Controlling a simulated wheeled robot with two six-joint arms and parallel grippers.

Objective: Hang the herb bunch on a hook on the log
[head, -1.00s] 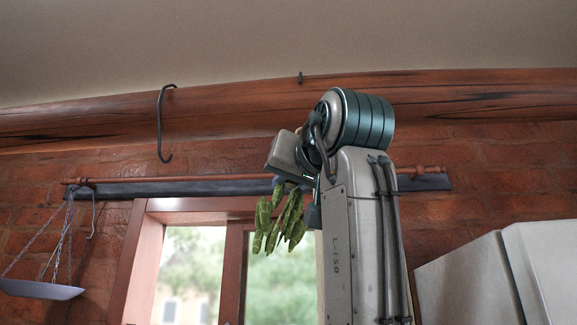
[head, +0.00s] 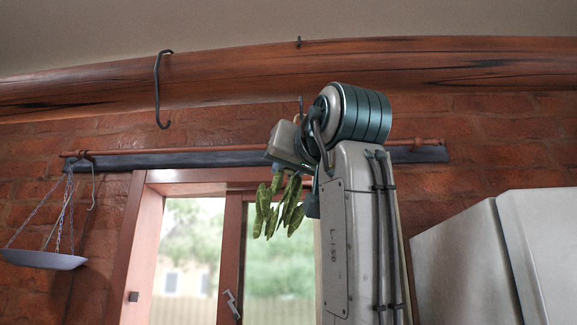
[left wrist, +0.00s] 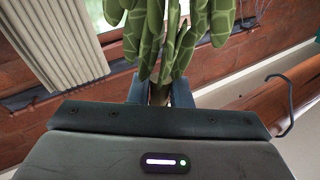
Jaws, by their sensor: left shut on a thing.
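The herb bunch (head: 278,207) is a cluster of green leaves hanging down from my left gripper (head: 288,172) in the head view. In the left wrist view, the herb bunch (left wrist: 172,35) has its brown stem between the two fingers of the left gripper (left wrist: 160,92), which is shut on it. The log (head: 230,77) runs across the wall above the gripper. A dark S-shaped hook (head: 157,92) hangs from the log, to the left of the gripper and apart from it. The hook (left wrist: 291,100) also shows at the right of the left wrist view. My right gripper is not in view.
A red rod (head: 220,151) on a dark rail runs along the brick wall below the log. A hanging scale pan (head: 42,259) is at the left. A window (head: 190,260) is behind the herbs. White cabinets (head: 540,255) stand at the right.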

